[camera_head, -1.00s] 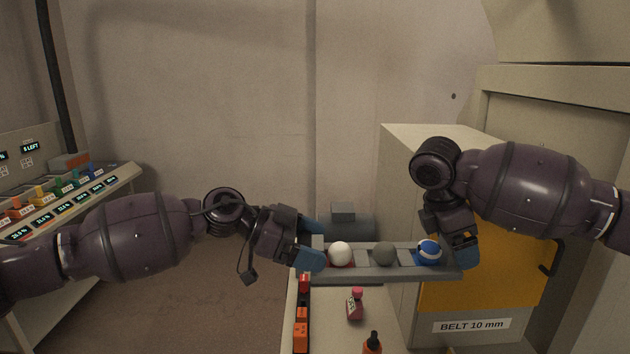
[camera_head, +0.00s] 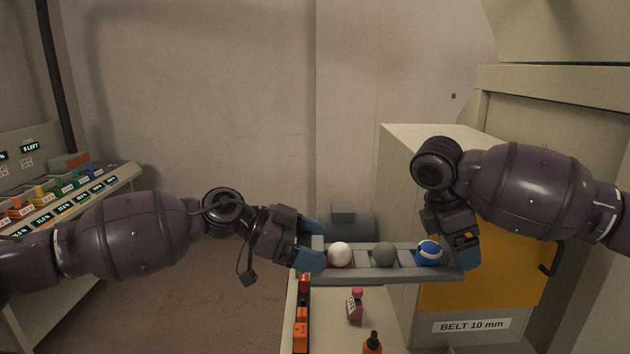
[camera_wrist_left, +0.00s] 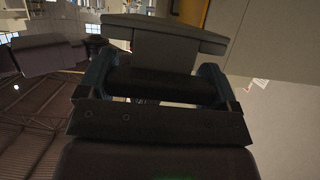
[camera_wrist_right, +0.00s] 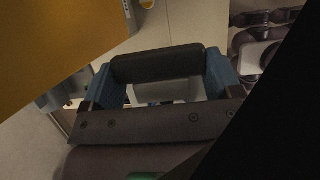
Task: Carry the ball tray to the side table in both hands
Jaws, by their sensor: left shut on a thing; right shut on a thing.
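The grey ball tray (camera_head: 390,276) is held level between my two grippers in the head view. My left gripper (camera_head: 312,258) is shut on the tray's left end. My right gripper (camera_head: 466,256) is shut on its right end. In the left wrist view the fingers (camera_wrist_left: 152,88) close around a dark handle bar. In the right wrist view the fingers (camera_wrist_right: 158,72) also close around a dark handle bar.
A cabinet with a yellow panel (camera_head: 480,290) stands right. A control desk (camera_head: 70,195) stands left.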

